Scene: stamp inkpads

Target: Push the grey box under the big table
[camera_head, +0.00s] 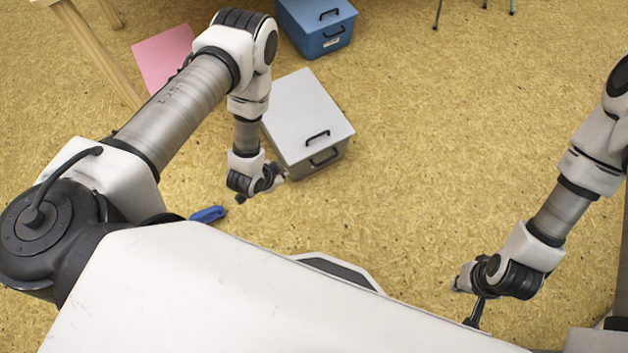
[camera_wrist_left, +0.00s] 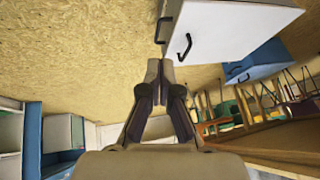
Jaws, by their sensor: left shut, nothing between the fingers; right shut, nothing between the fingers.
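The grey box (camera_head: 300,105) stands on the floor, with dark handles on its lid and front. It also shows in the left wrist view (camera_wrist_left: 235,25), just beyond my fingertips. My left gripper (camera_head: 280,176) is shut and empty, low beside the box's near left corner. I cannot tell whether it touches the box. Its closed fingers also show in the left wrist view (camera_wrist_left: 159,72). My right gripper (camera_head: 470,322) is shut and empty, far to the right of the box. A wooden leg (camera_head: 95,50) at the top left seems to belong to the big table; its top is mostly out of view.
A blue box (camera_head: 318,30) stands behind the grey one. A pink sheet (camera_head: 163,58) lies on the floor beside the wooden leg. A small blue object (camera_head: 208,214) lies near my base. Thin dark legs (camera_head: 437,14) stand at the top right. The floor right of the grey box is clear.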

